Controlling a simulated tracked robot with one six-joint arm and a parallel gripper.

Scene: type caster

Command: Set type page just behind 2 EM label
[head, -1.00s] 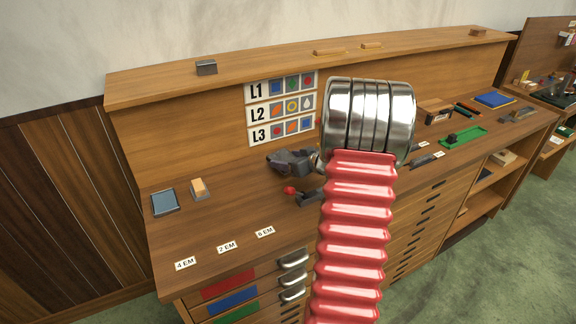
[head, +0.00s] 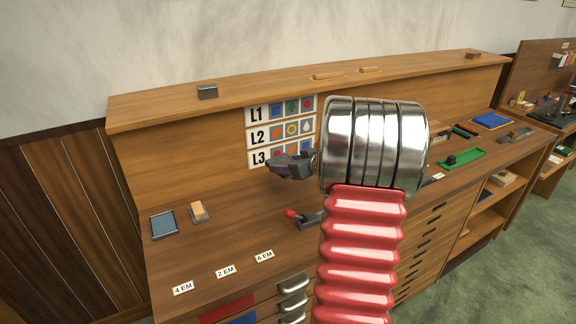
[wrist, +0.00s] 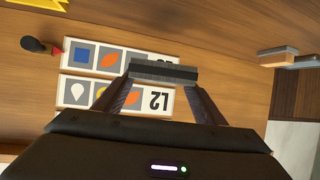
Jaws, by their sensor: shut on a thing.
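The 2 EM label (head: 226,271) is a small white card near the bench's front edge, between the 4 EM label (head: 183,288) and the 6 EM label (head: 264,256). The wood just behind it is bare. My gripper (head: 276,167) is in front of the L3 sign, right of and well above the 2 EM label. In the wrist view my gripper (wrist: 160,88) is shut on a grey bar, which I take to be the type page (wrist: 165,72). The bar lies crosswise between the fingertips. In the head view it is not clearly distinguishable from the dark fingers.
A blue-grey framed pad (head: 164,225) and a tan-topped block (head: 199,211) stand at the bench's left. A red-tipped dark tool (head: 303,219) lies below my gripper. The L1, L2 (head: 258,137) and L3 signs hang on the back panel. The wood between pad and labels is clear.

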